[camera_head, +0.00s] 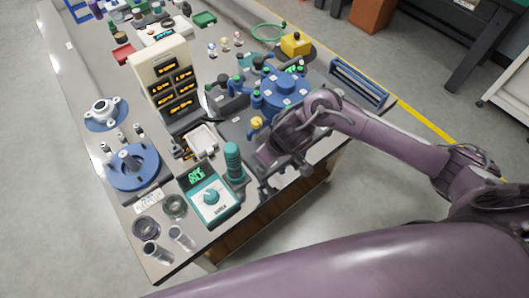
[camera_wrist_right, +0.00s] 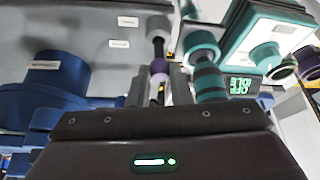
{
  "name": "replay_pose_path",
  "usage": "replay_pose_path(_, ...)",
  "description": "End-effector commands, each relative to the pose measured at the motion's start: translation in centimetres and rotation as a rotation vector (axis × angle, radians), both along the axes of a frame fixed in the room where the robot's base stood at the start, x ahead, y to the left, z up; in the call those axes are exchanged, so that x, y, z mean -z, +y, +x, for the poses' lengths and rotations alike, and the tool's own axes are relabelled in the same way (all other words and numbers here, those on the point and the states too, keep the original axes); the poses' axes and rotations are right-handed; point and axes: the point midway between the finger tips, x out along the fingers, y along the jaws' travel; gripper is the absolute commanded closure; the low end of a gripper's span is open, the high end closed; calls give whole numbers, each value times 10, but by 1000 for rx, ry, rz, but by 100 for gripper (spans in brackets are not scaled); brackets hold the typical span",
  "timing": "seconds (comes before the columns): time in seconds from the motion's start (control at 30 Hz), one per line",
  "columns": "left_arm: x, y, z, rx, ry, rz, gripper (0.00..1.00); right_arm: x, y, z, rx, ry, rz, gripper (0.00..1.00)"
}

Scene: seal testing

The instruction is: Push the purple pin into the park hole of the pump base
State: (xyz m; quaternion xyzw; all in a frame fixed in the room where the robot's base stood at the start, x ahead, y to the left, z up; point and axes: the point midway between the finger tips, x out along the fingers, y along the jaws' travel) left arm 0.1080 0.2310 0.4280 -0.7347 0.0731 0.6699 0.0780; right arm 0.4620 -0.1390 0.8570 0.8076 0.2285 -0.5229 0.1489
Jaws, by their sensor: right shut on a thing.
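My right gripper (camera_head: 268,168) is by the front right part of the table, just right of a teal ribbed cylinder (camera_head: 234,160). In the right wrist view its fingers (camera_wrist_right: 166,88) are shut on the purple pin (camera_wrist_right: 158,70), which shows as a purple band between them. A dark rod with a grey end (camera_wrist_right: 157,30) lines up beyond the pin. A blue body with a white label (camera_wrist_right: 55,75) is left of the fingers; I cannot tell whether it is the pump base. The park hole is not visible. My left gripper is not in view.
A blue round assembly (camera_head: 283,88) stands behind my right gripper. A teal tester (camera_head: 210,196) is to its left. A blue disc with a post (camera_head: 133,165), a white display tower (camera_head: 165,75) and several glass cups crowd the left. The table's front edge is close.

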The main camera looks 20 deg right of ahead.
Motion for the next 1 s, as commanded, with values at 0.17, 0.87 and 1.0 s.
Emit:
replay_pose_path(0.17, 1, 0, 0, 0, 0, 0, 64, 3, 0, 0, 0, 0, 0, 100)
replay_pose_path(0.87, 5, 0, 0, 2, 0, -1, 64, 14, 0, 0, 0, 0, 0, 100)
replay_pose_path(1.0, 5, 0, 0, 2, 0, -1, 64, 15, 0, 0, 0, 0, 0, 100)
